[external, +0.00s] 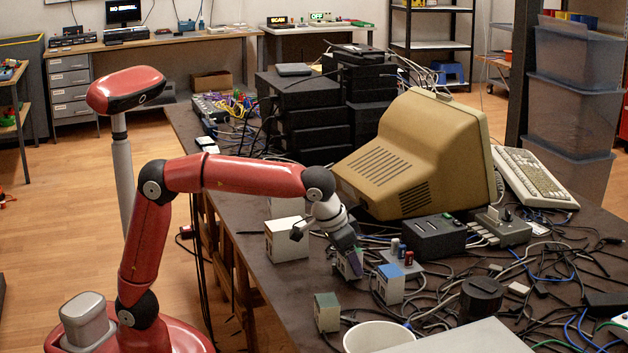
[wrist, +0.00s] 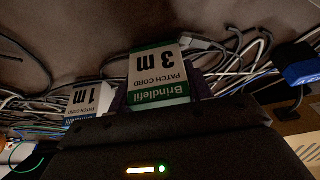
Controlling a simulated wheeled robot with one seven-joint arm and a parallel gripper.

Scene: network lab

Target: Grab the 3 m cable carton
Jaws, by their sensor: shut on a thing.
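I cannot tell whether the carton touches the table. A 1 m carton (wrist: 90,99) stands to the left in the wrist view, partly hidden by my gripper's body.
A blue-topped carton (external: 390,286), a green-topped carton (external: 327,312) and a larger white box (external: 287,240) stand close by. Loose cables cover much of the table. A beige monitor (external: 420,160) rises behind, and a white round container (external: 379,335) is in front.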

